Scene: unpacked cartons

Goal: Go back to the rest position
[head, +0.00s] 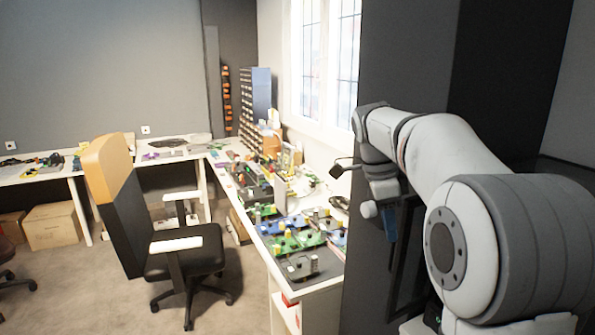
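My arm fills the right side of the head view, with its links folded up and then down beside the dark grey wall edge. The end of my arm, where my gripper (389,225) hangs, is small and dark against the wall. Its fingers cannot be made out, so I cannot tell whether it is open or shut. I see nothing clearly held in it.
A long white workbench (322,283) with circuit boards and parts runs along the window wall. An office chair (187,262) with an orange headrest stands left of it. Cardboard boxes (52,228) sit under the far bench.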

